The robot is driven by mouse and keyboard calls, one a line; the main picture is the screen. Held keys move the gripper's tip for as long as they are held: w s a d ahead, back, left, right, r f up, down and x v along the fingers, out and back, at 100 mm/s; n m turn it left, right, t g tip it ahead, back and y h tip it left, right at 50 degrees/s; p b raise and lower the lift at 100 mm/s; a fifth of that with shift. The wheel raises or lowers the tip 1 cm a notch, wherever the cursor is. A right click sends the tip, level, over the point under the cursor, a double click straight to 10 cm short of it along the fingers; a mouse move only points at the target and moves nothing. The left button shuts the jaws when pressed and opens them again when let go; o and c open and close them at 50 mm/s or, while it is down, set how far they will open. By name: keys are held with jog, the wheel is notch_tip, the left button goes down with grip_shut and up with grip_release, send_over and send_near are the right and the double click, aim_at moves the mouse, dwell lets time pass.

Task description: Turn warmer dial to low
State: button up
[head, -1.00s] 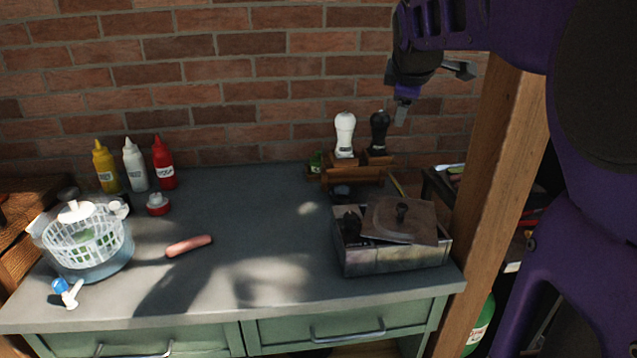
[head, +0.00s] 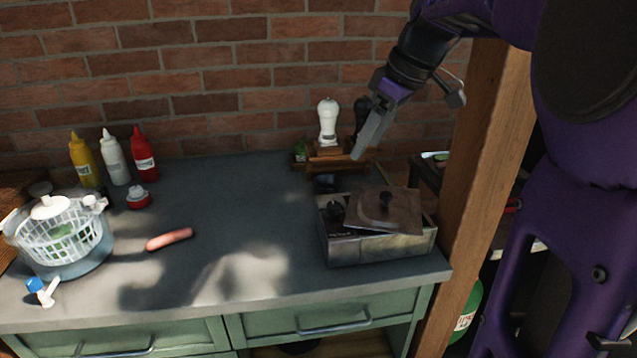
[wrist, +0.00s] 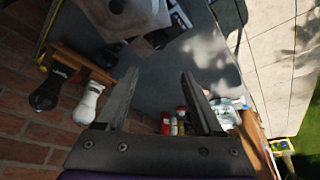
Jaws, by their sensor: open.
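The warmer (head: 375,249) is a grey metal box with a partly offset lid (head: 398,207) and a dark knob on top. It stands near the right front of the table. A dark round part (head: 335,213) shows in its left end; I cannot tell if it is the dial, and no low mark is readable. In the wrist view, part of the warmer (wrist: 143,14) shows at the top. My gripper (head: 357,157) is above and behind the warmer, in front of the mills, touching nothing visible. In the wrist view, its fingers (wrist: 158,80) are apart and empty.
A white mill (head: 327,122) and a dark mill (head: 362,112) stand in a wooden rack (head: 326,162) behind the warmer. A wooden post (head: 482,190) rises at the right. A sausage (head: 169,239), sauce bottles (head: 144,155) and a basket (head: 62,238) are further left. The table middle is clear.

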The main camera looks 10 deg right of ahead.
aim_at(334, 204)
jog(key=b+x, duration=0.2)
jog(key=x, duration=1.4)
jog(key=shift+f, duration=0.3)
grip_shut()
